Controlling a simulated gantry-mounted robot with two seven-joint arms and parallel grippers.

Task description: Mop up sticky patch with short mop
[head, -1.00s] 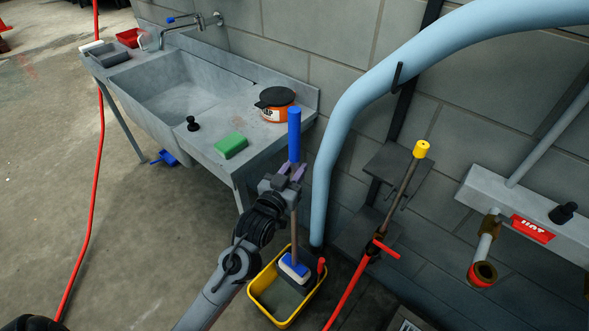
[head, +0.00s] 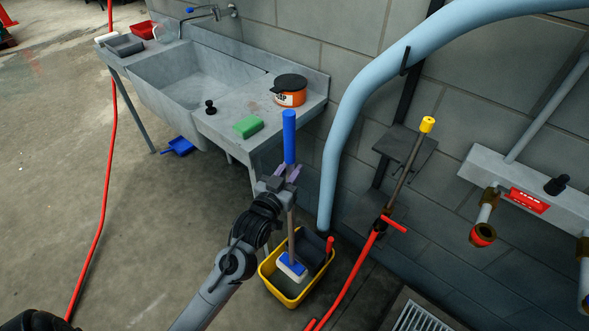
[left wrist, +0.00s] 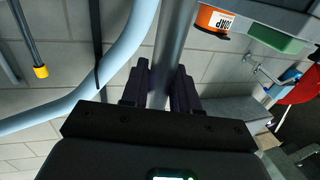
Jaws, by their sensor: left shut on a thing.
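My left gripper (head: 281,178) is shut on the handle of the short mop, just below its blue grip (head: 289,137). The mop stands nearly upright, its blue and white head (head: 291,267) inside or just above the yellow bucket (head: 267,272); I cannot tell whether it touches the bottom. In the left wrist view the mop's grey handle (left wrist: 172,50) runs between the dark fingers (left wrist: 160,90). My right gripper is not in view. I cannot make out the sticky patch for certain.
A grey sink unit (head: 225,125) stands at upper left, with a green sponge (head: 248,126) and an orange tub (head: 290,95) on it. A blue dustpan (head: 179,147) lies below.

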